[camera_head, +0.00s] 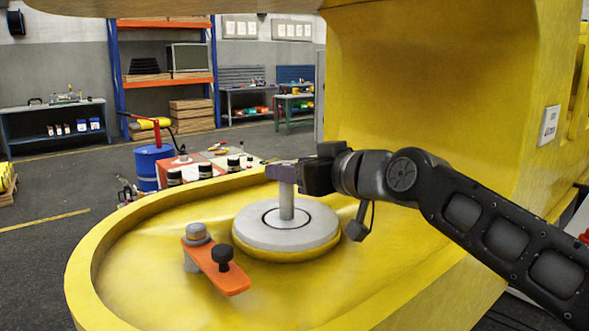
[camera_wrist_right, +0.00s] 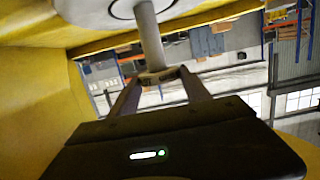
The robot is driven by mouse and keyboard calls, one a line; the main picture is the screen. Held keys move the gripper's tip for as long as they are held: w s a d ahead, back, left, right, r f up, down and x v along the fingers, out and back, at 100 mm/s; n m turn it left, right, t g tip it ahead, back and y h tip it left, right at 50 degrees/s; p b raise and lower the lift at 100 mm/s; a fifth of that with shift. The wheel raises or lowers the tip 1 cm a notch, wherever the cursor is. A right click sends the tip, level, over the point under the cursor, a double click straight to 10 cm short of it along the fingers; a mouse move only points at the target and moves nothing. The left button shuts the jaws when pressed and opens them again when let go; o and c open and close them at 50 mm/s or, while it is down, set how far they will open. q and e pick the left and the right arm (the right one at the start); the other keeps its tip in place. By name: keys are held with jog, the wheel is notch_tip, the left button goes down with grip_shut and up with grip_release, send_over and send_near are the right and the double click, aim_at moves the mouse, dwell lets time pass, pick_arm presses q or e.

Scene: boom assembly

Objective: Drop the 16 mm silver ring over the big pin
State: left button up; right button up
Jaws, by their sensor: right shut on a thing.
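The big pin (camera_head: 287,204) is a plain grey upright rod on a round grey disc (camera_head: 262,237) in the yellow boom part. My right gripper (camera_head: 282,173) reaches in from the right to the pin's top. In the right wrist view, which is upside down, the pin (camera_wrist_right: 149,38) leads to the gripper's two fingers (camera_wrist_right: 157,80). They are shut on a small metal ring (camera_wrist_right: 153,76) at the pin's free end. I cannot tell whether the ring is around the pin or only above its tip. My left gripper is not in view.
An orange lever (camera_head: 214,265) with a black knob stands left of the disc on a grey post. The curved yellow rim (camera_head: 92,257) encloses the area. Behind it are a work table (camera_head: 222,160) with small dark items and a blue drum (camera_head: 151,165). A yellow wall rises at right.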

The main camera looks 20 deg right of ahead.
jog(key=shift+f, duration=0.15)
jog(key=o, duration=1.7)
jog(key=shift+s, duration=0.15)
jog(key=b+v, duration=0.1)
jog(key=v, duration=0.6)
jog(key=shift+s+d+b, duration=0.1)
jog(key=shift+s+b, duration=0.15)
jog(key=shift+b, duration=0.1)
